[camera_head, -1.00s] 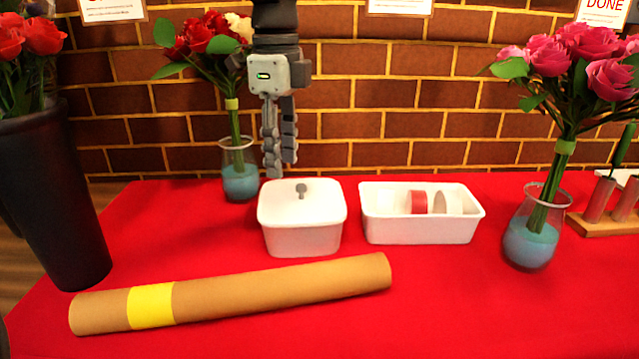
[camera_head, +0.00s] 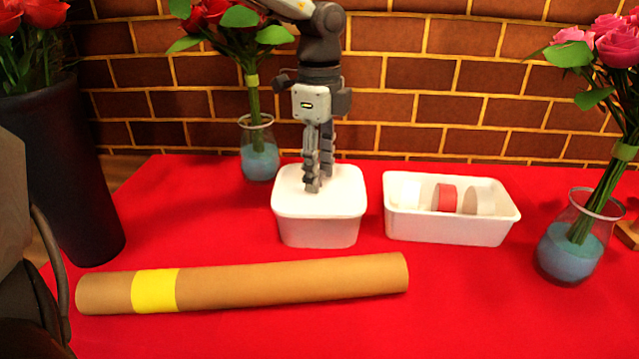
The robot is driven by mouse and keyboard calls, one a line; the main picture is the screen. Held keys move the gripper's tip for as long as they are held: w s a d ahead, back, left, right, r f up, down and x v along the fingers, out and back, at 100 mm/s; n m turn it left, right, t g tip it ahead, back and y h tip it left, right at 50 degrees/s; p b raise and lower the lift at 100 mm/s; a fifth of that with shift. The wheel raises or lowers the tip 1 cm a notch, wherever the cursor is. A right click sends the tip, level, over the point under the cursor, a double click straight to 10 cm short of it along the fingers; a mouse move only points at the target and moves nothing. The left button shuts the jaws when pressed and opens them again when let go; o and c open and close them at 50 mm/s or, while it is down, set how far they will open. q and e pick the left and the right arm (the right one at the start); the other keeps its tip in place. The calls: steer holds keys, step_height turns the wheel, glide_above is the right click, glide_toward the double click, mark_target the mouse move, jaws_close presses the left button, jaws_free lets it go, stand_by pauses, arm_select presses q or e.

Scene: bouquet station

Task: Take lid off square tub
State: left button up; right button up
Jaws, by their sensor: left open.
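The white square tub (camera_head: 318,232) stands on the red table with its white lid (camera_head: 345,196) on top. My left gripper (camera_head: 314,186) points straight down over the middle of the lid. Its fingertips are at the lid's grey knob, which they hide. The fingers are open, and I cannot tell whether they touch the knob. My right gripper is not in view.
An open white tray (camera_head: 450,232) with ribbon rolls, one red (camera_head: 445,197), stands right of the tub. A paper roll with a yellow band (camera_head: 154,290) lies in front. Glass vases of flowers stand behind left (camera_head: 259,160) and at right (camera_head: 568,250). A black bucket (camera_head: 75,180) is at left.

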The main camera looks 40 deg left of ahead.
arm_select(q)
jaws_close()
stand_by(0.4)
steer(key=shift+r, duration=0.55)
step_height(320, 180, up, 3)
steer(key=shift+w+f+b, duration=0.1)
steer(key=shift+f+b, duration=0.1)
steer(key=shift+b, duration=0.1)
steer(key=s+a+r+b, duration=0.1)
steer(key=s+a+r, duration=0.6)
steer(key=s, duration=0.2)
steer(key=shift+s+a+r, duration=0.15)
steer(key=shift+s, duration=0.2)
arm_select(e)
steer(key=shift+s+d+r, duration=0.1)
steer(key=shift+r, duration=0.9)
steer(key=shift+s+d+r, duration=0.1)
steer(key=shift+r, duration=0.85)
